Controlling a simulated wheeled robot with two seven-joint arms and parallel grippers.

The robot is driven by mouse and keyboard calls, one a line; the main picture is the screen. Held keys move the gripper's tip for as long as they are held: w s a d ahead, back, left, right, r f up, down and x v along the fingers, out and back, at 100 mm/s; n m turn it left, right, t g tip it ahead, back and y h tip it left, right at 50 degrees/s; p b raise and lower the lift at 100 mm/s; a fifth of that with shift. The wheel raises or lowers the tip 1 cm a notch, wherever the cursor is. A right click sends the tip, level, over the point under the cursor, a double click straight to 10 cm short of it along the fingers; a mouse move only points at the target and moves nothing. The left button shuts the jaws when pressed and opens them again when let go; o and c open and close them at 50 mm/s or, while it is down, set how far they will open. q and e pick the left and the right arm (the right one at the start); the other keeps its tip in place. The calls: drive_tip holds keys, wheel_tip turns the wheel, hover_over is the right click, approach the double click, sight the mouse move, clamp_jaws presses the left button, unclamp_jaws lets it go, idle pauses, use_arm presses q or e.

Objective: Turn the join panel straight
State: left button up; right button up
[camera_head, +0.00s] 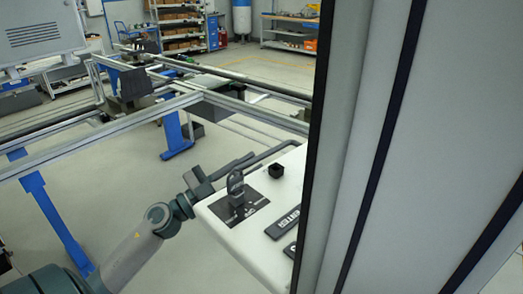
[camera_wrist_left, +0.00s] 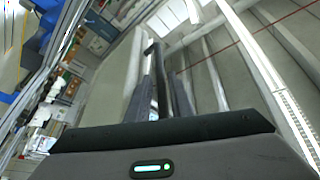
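My left gripper (camera_head: 232,168) reaches in from the lower left to the panel's far left edge, close to this bar. In the left wrist view its dark fingers (camera_wrist_left: 168,90) lie near each other; whether they grip anything is unclear. My right gripper is out of view.
A tall grey panelled column (camera_head: 410,150) blocks the right side of the head view. A metal conveyor frame (camera_head: 140,118) on blue legs crosses behind the panel. A white vented box (camera_head: 38,35) is at the upper left. Shelves (camera_head: 180,28) stand at the back.

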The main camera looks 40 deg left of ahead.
sight(262, 157)
use_arm(q)
drive_tip(key=shift+p+x, duration=0.7)
drive_tip(key=shift+x, duration=1.45)
drive_tip(key=shift+c, duration=0.3)
clamp_jaws()
